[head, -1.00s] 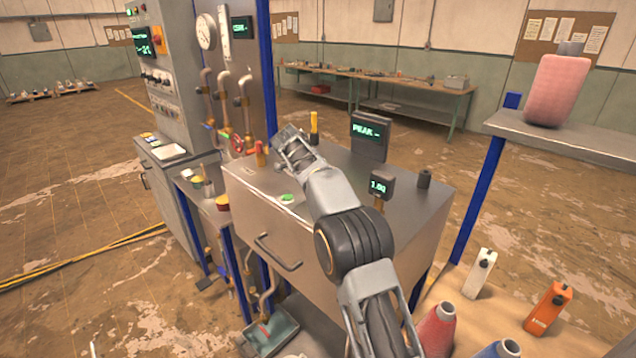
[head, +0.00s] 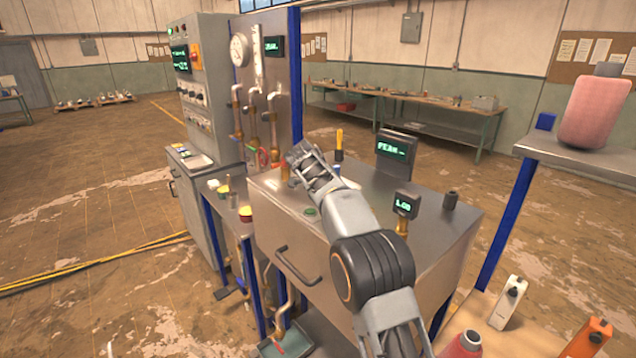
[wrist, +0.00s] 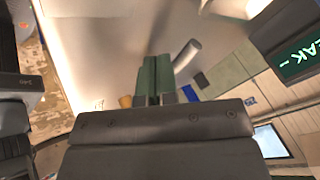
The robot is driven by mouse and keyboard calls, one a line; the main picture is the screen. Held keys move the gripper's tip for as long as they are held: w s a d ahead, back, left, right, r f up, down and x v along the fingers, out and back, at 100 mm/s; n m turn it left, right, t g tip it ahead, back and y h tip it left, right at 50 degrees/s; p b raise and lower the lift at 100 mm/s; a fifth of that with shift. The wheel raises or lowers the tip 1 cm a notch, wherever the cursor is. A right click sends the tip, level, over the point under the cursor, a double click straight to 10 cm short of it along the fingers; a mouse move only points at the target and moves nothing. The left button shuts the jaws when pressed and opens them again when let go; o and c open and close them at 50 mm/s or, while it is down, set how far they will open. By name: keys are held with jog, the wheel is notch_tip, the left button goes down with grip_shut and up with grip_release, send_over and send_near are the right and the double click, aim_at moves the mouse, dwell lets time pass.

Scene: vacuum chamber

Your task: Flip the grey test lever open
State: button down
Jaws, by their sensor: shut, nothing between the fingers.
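A light grey rod (wrist: 187,55) stands out from a metal surface in the wrist view, just ahead and to the right of my fingertips. It may be the grey test lever, but I cannot tell for sure. My gripper (wrist: 153,68) is shut and empty, its fingers a little left of the rod. In the head view my gripper (head: 297,153) is above the far left corner of the metal bench top, near a small orange-brown fitting (head: 284,171). No grey lever is clearly made out in the head view; my wrist may hide it.
The bench (head: 345,235) carries a yellow-handled tool (head: 339,144), a "PEAK" display (head: 393,151), a small "1.00" display (head: 405,205) and a dark cylinder (head: 450,201). A gauge panel with pipes (head: 272,118) and a red handwheel (head: 263,156) stands behind my gripper.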

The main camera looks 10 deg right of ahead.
jog(key=w+p+v, duration=0.2)
jog(key=p+v, duration=0.3)
jog(key=v, duration=0.5)
jog(key=shift+w+a, duration=0.15)
jog(key=shift+w, duration=0.1)
